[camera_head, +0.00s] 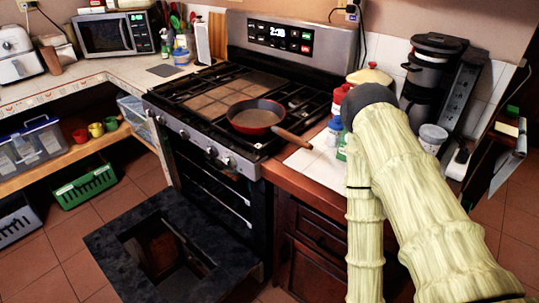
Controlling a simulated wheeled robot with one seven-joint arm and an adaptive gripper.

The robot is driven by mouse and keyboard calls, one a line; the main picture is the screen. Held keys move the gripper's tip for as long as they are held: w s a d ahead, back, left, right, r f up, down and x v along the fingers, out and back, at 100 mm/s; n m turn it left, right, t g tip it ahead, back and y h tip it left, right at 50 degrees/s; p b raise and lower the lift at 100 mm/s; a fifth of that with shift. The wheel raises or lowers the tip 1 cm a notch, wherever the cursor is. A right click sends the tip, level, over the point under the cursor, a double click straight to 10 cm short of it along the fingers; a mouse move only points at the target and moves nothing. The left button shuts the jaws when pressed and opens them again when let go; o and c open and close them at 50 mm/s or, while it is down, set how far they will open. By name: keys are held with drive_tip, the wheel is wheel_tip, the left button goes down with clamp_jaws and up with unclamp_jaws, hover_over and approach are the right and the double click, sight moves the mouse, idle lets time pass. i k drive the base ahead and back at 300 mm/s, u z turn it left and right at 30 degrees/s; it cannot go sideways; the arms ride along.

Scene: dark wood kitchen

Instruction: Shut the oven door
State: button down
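The oven (211,192) stands under the gas stove top, and its dark opening shows light metal racks inside. The oven door (112,243) is open, folded down to lie about level in front of the oven, low above the tiled floor. It is a dark panel with a window opening in the middle. My pale arm comes in from the right, bends at a dark joint beside the counter and runs down out of the bottom edge. My gripper is not in the picture, so its place relative to the door is hidden.
A red pan (256,117) sits on the stove, its handle (293,138) reaching past the front right. Bottles, a pot and a coffee maker (428,75) crowd the right counter near my arm. Tiled floor (60,262) is clear left of the door; a green crate (85,187) stands beyond.

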sight(164, 249)
drive_tip(key=z, duration=1.85)
drive_tip(key=k, duration=0.95)
drive_tip(key=u, duration=1.7)
